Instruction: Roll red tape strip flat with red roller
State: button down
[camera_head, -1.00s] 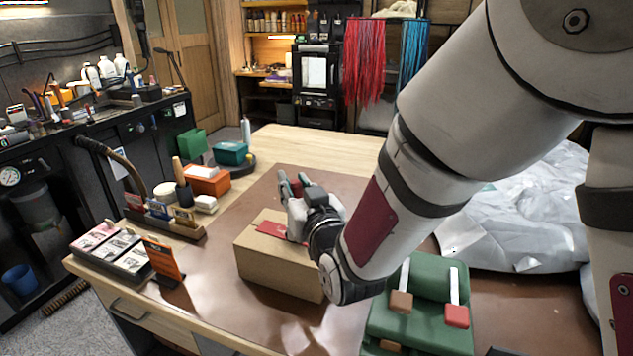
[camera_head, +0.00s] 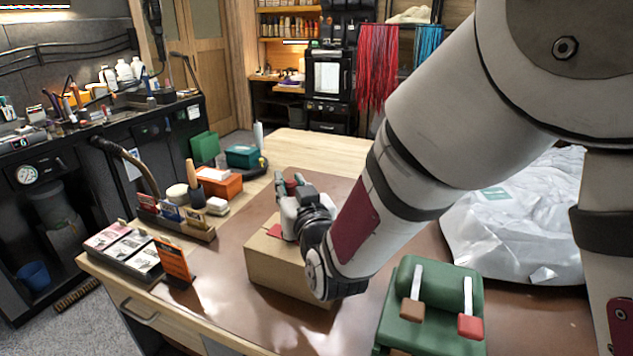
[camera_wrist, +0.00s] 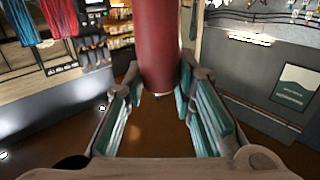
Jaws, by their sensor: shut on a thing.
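A red tape strip (camera_head: 274,230) lies on top of a tan box (camera_head: 284,268) on the table, partly hidden behind my gripper in the head view. My gripper (camera_head: 291,184) is over the far part of the box, close to its top. It is shut on a red cylinder, which looks like the red roller and shows between the fingers in the wrist view (camera_wrist: 160,45). I cannot tell whether the roller touches the strip.
A green stand (camera_head: 436,291) at the front right holds a red-ended tool (camera_head: 470,326) and a brown-ended tool (camera_head: 411,309). A crumpled white sheet (camera_head: 520,225) lies behind it. Card displays (camera_head: 175,262) and an orange box (camera_head: 220,184) stand left. The brown mat (camera_head: 228,262) left of the box is bare.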

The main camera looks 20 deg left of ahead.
jog(key=shift+w+a+f, duration=0.1)
jog(key=shift+a, duration=0.85)
jog(key=shift+w+a, duration=0.15)
jog(key=shift+a, duration=0.95)
jog(key=shift+d, duration=0.1)
jog(key=shift+s+d+b, duration=0.2)
jog(key=shift+d+b, duration=0.15)
jog(key=shift+d, duration=0.9)
jog(key=shift+s+d+b, duration=0.15)
jog(key=shift+d+b, duration=0.2)
jog(key=shift+d, duration=0.85)
jog(key=shift+s+d+b, duration=0.15)
jog(key=shift+d+b, duration=0.1)
jog(key=shift+d, duration=1)
jog(key=shift+s+d+b, duration=0.15)
jog(key=shift+d+b, duration=0.1)
jog(key=shift+d, duration=1)
